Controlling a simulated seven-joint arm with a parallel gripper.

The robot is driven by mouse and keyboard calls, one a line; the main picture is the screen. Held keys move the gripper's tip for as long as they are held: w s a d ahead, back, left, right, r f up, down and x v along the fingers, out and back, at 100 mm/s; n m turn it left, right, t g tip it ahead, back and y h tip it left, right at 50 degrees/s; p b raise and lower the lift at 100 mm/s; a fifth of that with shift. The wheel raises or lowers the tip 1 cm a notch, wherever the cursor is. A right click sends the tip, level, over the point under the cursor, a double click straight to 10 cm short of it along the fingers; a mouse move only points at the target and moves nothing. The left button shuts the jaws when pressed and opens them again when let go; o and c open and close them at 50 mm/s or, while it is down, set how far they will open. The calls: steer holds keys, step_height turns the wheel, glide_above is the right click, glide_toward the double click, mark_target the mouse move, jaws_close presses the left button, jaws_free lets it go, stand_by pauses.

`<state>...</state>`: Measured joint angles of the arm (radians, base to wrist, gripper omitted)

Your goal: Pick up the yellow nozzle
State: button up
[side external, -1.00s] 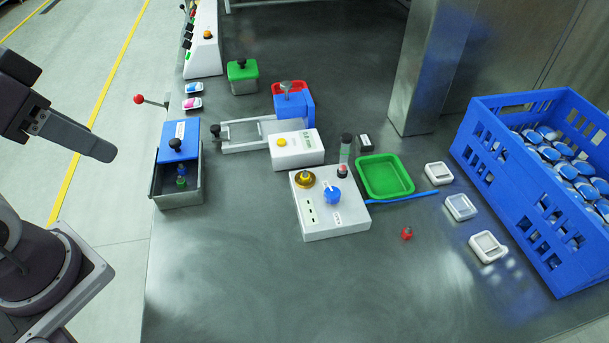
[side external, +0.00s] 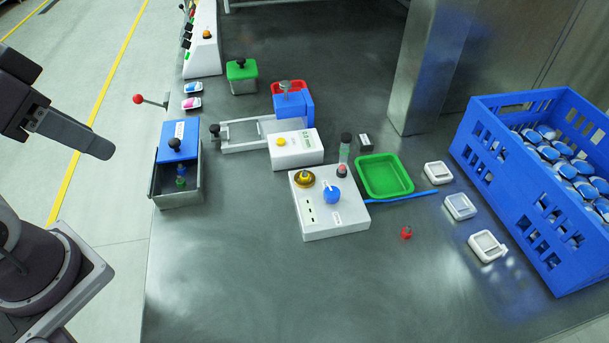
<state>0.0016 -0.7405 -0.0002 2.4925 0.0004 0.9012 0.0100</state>
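The yellow nozzle appears to be the round gold-yellow piece (side external: 305,179) with a small knob on top. It sits at the back left corner of a white box (side external: 325,222), beside a blue round knob (side external: 332,195). Its underside is hidden. My gripper (side external: 97,147) is at the far left, beyond the table's left edge and well away from the nozzle. Only one dark finger-like part of it shows clearly, so its opening cannot be made out. Nothing is seen held in it.
A white device with a yellow button (side external: 282,142) stands behind the box. A green tray (side external: 410,178), clear tube (side external: 344,150) and blue strip (side external: 410,196) are to the right. A blue crate (side external: 520,205) fills the far right. A lidded metal bin (side external: 178,195) stands left. The front table is clear.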

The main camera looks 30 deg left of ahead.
steer(key=w+d+r+m+g, duration=0.1)
steer(key=w+r+m, duration=0.15)
steer(key=w, duration=0.35)
steer(key=m+g, duration=0.5)
steer(key=m, duration=1)
glide_above(305, 175)
steer(key=f, duration=1.8)
steer(key=shift+w+a+f, duration=0.15)
steer(key=shift+a, duration=0.15)
step_height(305, 175, down, 7)
steer(key=shift+d+f, duration=0.1)
steer(key=shift+f, duration=0.1)
jaws_close()
